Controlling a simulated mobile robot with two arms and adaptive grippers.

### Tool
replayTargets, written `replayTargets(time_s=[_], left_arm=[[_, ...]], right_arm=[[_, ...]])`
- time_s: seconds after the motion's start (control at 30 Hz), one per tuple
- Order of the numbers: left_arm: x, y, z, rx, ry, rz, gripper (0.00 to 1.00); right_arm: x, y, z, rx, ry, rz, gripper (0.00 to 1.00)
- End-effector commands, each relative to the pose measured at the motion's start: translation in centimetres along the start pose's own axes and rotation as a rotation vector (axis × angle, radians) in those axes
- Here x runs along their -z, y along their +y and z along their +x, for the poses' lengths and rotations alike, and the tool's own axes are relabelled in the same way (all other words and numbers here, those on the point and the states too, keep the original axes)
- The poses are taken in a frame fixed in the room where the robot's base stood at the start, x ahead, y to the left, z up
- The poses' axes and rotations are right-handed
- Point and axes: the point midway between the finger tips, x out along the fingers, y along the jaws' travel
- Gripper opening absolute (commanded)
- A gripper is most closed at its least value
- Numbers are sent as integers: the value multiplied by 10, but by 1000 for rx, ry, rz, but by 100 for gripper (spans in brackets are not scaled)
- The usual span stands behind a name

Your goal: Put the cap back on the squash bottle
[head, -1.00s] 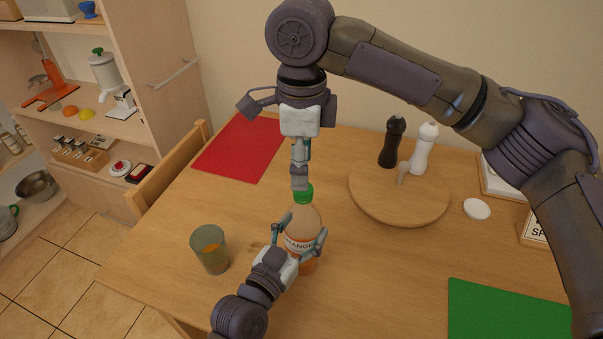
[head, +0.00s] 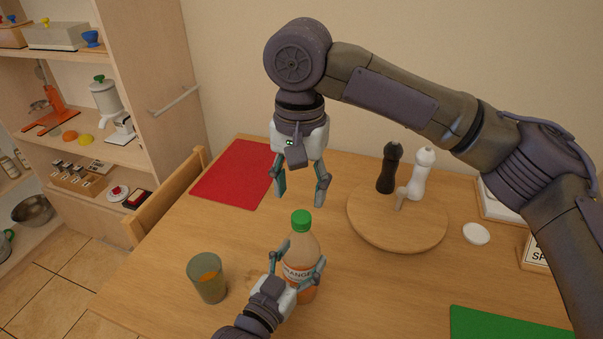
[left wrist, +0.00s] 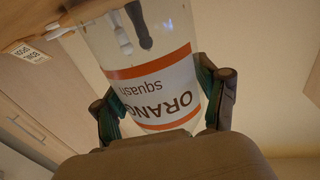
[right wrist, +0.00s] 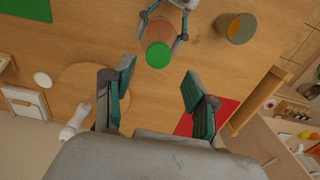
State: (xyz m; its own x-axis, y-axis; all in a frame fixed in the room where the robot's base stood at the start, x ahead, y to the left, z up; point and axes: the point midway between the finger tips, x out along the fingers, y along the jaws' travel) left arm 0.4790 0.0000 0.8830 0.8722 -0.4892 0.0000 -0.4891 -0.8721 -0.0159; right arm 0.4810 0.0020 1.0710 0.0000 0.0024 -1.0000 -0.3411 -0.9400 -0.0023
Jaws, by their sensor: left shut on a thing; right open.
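The squash bottle (head: 300,262) stands upright on the table, with an orange-and-white label that also shows in the left wrist view (left wrist: 155,90). The green cap (head: 301,221) sits on top of its neck; it also shows from above in the right wrist view (right wrist: 158,55). Whether the cap is fully tight cannot be told. My left gripper (head: 296,268) is shut on the bottle's body, a finger on each side. My right gripper (head: 298,198) is open and empty above the cap, pointing down and clear of it.
A glass of orange drink (head: 208,278) stands left of the bottle. A round wooden board (head: 375,228) with a dark mill (head: 388,168) and a white mill (head: 421,172) is at the right. A red mat (head: 235,178), green mat (head: 500,325) and white disc (head: 476,233) lie on the table.

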Motion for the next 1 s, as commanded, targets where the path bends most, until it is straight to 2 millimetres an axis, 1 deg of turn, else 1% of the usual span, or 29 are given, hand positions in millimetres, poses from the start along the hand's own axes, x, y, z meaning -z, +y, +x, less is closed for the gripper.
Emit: replayTargets(time_s=[0.03, 0.1, 1.0], left_arm=[[-1, 0, 0, 0, -3, 1, 0], [-1, 0, 0, 0, -3, 1, 0], [-1, 0, 0, 0, -3, 2, 0]], right_arm=[[0, 0, -1, 0, 0, -112, 57], [0, 0, -2, 0, 0, -277, 57], [0, 2, -15, -1, 4, -2417, 57]])
